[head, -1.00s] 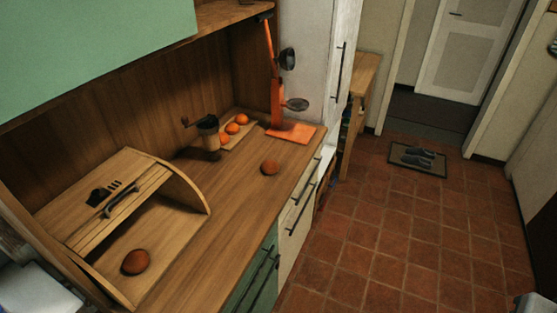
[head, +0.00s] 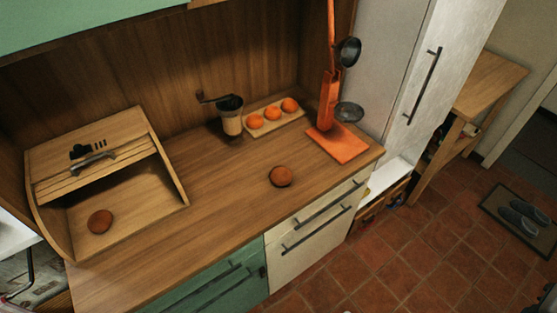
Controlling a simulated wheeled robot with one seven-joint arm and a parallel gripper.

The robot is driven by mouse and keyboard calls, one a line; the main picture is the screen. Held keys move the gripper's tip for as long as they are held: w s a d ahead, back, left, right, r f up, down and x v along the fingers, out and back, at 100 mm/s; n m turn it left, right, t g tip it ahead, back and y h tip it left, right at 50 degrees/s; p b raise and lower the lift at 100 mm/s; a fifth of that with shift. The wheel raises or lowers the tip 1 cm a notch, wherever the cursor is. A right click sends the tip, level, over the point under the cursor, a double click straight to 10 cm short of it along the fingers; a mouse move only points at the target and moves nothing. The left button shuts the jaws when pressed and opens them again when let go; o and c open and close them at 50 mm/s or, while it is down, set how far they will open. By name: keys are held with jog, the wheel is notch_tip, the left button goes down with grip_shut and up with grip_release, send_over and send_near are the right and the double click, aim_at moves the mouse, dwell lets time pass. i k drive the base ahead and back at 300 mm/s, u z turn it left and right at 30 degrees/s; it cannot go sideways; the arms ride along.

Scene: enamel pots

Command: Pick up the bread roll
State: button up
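One brown bread roll (head: 281,176) lies on the open wooden counter, near its front edge and left of the orange stand. A second brown roll (head: 100,222) lies inside the open wooden bread box (head: 130,212) at the left end of the counter. The box's slatted lid is raised, so the roll shows from the front. My gripper is not in the head view.
A coffee grinder (head: 231,117) and a wooden tray with several oranges (head: 274,118) stand at the back. An orange stand (head: 338,143) with hanging ladles stands at the right. The middle of the counter (head: 215,195) is clear. Drawers (head: 318,222) lie below.

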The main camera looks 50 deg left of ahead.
aim_at(280, 176)
jog(key=u, duration=0.8)
jog(key=i, duration=0.9)
jog(key=u, duration=1.25)
jog(key=i, duration=0.3)
jog(key=u, duration=0.25)
